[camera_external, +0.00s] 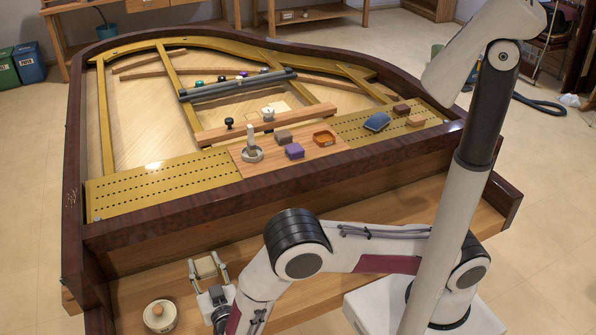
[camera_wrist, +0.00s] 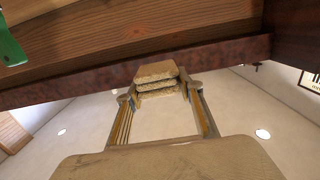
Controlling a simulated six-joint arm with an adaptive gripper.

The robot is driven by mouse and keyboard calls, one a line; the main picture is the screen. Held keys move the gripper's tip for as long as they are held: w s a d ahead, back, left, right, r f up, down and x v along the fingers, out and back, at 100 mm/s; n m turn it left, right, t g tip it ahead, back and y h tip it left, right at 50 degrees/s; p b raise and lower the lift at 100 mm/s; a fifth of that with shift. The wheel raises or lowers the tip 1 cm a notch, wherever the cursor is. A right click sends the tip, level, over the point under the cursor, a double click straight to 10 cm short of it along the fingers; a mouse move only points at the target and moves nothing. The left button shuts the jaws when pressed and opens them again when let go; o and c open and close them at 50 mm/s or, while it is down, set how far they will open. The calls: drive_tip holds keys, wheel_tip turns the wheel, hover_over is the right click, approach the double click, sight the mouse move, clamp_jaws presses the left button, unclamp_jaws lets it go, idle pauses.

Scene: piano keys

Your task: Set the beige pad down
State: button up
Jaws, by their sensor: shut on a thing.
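The beige pad (camera_external: 206,268) is between the two fingers of my gripper (camera_external: 207,266), at the lower left of the external view, in front of the piano case. In the wrist view my gripper (camera_wrist: 159,88) is shut on the beige pad (camera_wrist: 156,72), which shows as layered beige edges between the fingertips. The pad appears held in front of the dark wooden case edge. I cannot tell whether the pad touches anything below. A large beige surface fills the bottom of the wrist view, and I cannot tell what it is.
A round pale container with a wooden knob (camera_external: 160,316) stands left of my gripper on the wooden ledge (camera_external: 132,289). The dark piano rim (camera_external: 280,186) rises behind it.

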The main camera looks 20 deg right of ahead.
wheel_tip(320, 180, down, 6)
idle(0.4)
drive_tip(key=shift+f, duration=2.55)
drive_tip(key=shift+f, duration=0.1)
drive_tip(key=shift+f, duration=2.2)
drive_tip(key=shift+f, duration=0.2)
drive_tip(key=o, duration=1)
drive_tip(key=shift+s+a, duration=0.15)
drive_tip(key=shift+s, duration=1.8)
drive_tip(key=shift+s+a, duration=0.15)
drive_tip(key=shift+s, duration=1.8)
